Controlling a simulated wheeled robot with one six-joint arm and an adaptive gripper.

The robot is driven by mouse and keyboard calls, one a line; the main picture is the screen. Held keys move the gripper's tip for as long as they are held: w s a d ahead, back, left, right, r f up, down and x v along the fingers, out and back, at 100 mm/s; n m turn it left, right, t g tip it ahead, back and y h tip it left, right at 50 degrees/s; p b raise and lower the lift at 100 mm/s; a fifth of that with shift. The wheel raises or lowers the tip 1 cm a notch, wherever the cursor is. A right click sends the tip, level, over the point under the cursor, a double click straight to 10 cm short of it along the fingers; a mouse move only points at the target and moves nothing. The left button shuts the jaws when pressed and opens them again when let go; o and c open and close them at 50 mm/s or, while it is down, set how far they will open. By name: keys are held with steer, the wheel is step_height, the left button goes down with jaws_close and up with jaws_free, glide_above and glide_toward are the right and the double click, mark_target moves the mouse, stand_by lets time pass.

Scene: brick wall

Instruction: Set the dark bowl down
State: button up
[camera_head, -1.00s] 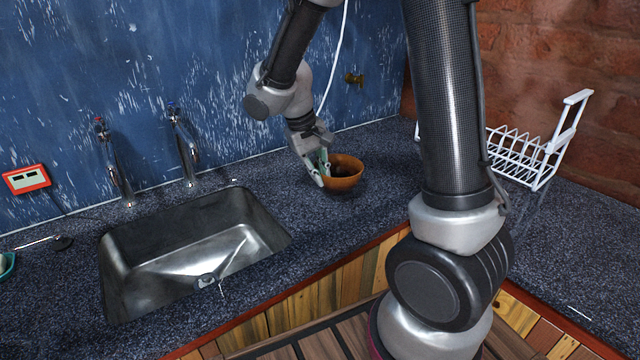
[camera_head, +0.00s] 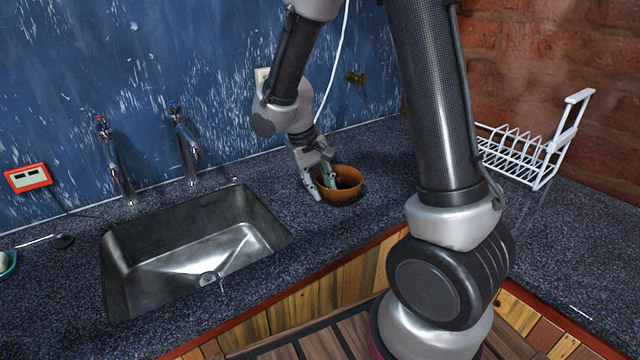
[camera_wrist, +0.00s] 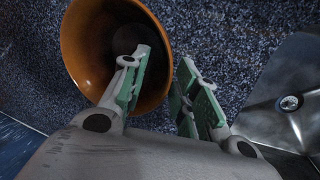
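The bowl (camera_head: 349,192) is orange-brown outside with a dark inside, not dark all over. It stands about upright on the speckled counter, right of the sink. In the wrist view the bowl (camera_wrist: 80,50) shows its round rim at upper left. My gripper (camera_head: 321,192) is at the bowl's left side. In the wrist view my gripper (camera_wrist: 160,75) has its green-padded fingers apart, one over the inside of the bowl and one outside, with the rim between them. A gap shows between the rim and the outer finger.
A metal sink (camera_head: 190,235) with two taps lies left of the bowl, and its basin also shows in the wrist view (camera_wrist: 295,85). A white dish rack (camera_head: 525,155) stands at right. The blue wall (camera_head: 230,70) is behind. Counter right of the bowl is clear.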

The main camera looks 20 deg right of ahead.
steer(key=d+v, duration=0.1)
steer(key=v, duration=1.2)
steer(key=s+d+r+t+y, duration=0.1)
steer(key=s+d+r+t, duration=0.1)
steer(key=s, duration=0.8)
steer(key=s+d+r+t+y, duration=0.2)
steer(key=s+d+r, duration=0.2)
steer(key=s+d, duration=0.3)
steer(key=s, duration=0.3)
steer(key=shift+s+d, duration=0.15)
